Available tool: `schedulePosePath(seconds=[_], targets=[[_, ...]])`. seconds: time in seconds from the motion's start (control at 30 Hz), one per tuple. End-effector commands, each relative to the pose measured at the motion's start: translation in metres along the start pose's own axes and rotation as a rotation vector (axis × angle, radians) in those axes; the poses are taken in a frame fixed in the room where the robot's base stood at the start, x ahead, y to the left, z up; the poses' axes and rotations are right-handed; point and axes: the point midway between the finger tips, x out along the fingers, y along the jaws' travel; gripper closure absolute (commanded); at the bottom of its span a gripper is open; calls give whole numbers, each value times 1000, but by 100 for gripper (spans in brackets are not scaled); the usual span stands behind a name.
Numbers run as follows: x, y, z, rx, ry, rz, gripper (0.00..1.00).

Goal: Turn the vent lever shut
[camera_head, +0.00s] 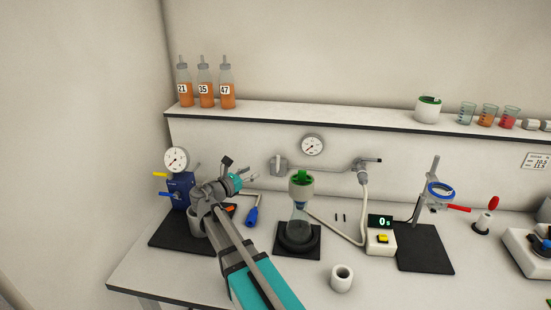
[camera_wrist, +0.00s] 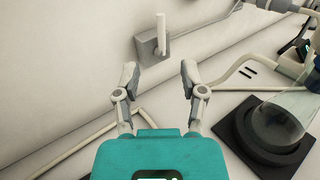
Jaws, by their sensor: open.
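A pale upright lever (camera_wrist: 161,34) on a grey wall bracket (camera_wrist: 150,52) shows in the wrist view, ahead of my gripper and roughly centred between its fingers. It appears to be the left end fitting (camera_head: 278,166) of the wall pipe in the head view. No label shows that it is the vent lever. My gripper (camera_wrist: 159,76) is open and empty, its fingertips apart from the lever. In the head view my gripper (camera_head: 247,177) is left of the fitting, above the bench. Yellow and orange levers also show on a blue gauge unit (camera_head: 180,190).
A flask (camera_head: 299,228) with a green-topped cup stands on a dark mat to the right. A wall gauge (camera_head: 312,145) sits above the pipe.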

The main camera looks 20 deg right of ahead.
Motion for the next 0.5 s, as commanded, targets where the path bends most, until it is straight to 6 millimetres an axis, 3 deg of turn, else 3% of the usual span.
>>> schedulePosePath(seconds=[0.27,0.5], targets=[[12,1,0,0,0,-1,46],[38,1,0,0,0,-1,46]])
